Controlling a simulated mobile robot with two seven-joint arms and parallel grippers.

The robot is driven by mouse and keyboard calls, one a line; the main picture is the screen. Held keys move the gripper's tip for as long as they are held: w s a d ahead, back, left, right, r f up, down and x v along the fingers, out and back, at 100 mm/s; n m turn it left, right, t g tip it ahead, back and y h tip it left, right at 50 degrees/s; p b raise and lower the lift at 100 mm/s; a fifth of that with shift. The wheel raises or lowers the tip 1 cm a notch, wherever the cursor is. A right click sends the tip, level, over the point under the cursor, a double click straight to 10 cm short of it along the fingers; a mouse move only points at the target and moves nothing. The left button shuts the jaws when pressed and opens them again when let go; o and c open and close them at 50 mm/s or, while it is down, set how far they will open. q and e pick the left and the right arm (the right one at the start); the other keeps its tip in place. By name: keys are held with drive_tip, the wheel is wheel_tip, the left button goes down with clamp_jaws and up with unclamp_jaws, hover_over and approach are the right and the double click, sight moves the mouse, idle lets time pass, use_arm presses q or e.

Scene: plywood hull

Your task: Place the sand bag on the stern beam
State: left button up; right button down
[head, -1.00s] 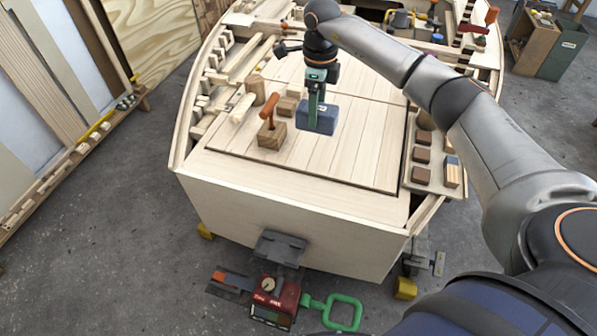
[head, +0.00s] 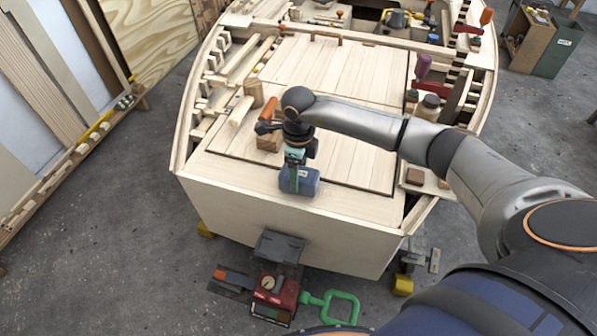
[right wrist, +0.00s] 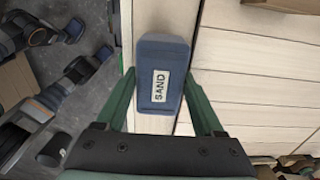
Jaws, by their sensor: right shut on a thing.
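The sand bag (head: 302,181) is a dark blue block with a white label reading SAND; it also shows in the right wrist view (right wrist: 176,62). My right gripper (head: 292,176) is shut on it, with a green finger on each side in the right wrist view (right wrist: 163,100). In the head view the bag is over the stern beam (head: 350,207), the pale strip along the hull's near edge. I cannot tell whether the bag touches the beam or hangs just above it. My left gripper is not in view.
A wooden block with an orange-handled tool (head: 268,108) stands on the deck behind my right gripper. A red device (head: 274,297) with a green handle is below the transom. The deck panel's middle is clear.

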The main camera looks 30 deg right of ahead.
drive_tip(key=shift+w+f, duration=0.1)
drive_tip(key=shift+f, duration=0.2)
drive_tip(key=shift+f, duration=0.2)
unclamp_jaws()
